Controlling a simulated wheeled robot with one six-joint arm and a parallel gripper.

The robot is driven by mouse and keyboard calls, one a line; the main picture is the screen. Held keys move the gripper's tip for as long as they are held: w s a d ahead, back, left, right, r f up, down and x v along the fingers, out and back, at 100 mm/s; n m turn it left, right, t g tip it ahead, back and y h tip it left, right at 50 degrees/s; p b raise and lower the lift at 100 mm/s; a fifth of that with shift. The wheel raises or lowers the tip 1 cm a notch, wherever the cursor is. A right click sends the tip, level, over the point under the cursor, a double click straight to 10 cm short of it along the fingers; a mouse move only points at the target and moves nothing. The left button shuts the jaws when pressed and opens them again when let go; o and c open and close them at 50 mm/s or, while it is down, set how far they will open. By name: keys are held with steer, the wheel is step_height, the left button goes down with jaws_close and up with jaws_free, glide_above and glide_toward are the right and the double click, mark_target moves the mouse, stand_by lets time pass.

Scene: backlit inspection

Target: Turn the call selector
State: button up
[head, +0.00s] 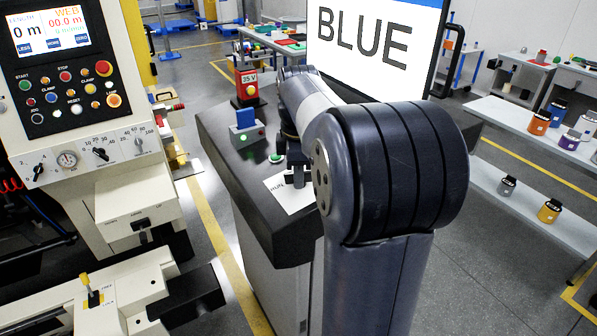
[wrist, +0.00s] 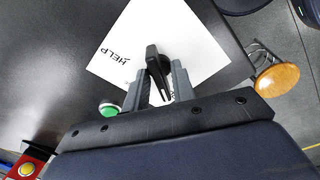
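The call selector is a black knob (wrist: 157,72) on a white plate (wrist: 205,45) lying on the dark counter top. The plate reads HELP at one corner; another label is mostly hidden by my gripper. In the wrist view my gripper (wrist: 160,80) has one finger on each side of the knob's black handle, with pale plate showing in narrow gaps beside it. It looks open around the knob, not clamped. In the head view the plate (head: 276,184) shows beneath my gripper (head: 297,178), and the knob is hidden.
A green button (wrist: 109,109) sits close beside my gripper. A box with a blue top (head: 246,120) and a red 35 V box (head: 249,87) stand farther back. A screen reading BLUE (head: 362,38) rises behind my arm. A control machine (head: 75,140) stands left.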

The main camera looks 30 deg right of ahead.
jaws_close()
stand_by(0.3)
steer(key=m, duration=0.2)
steer(key=m+p, duration=0.1)
steer(key=m, duration=0.2)
steer(key=shift+m+t+h, duration=0.3)
steer(key=m, duration=0.6)
steer(key=shift+a+h+p, duration=0.1)
steer(key=shift+h+p, duration=0.2)
steer(key=shift+h, duration=0.1)
steer(key=shift+o, duration=1)
jaws_free()
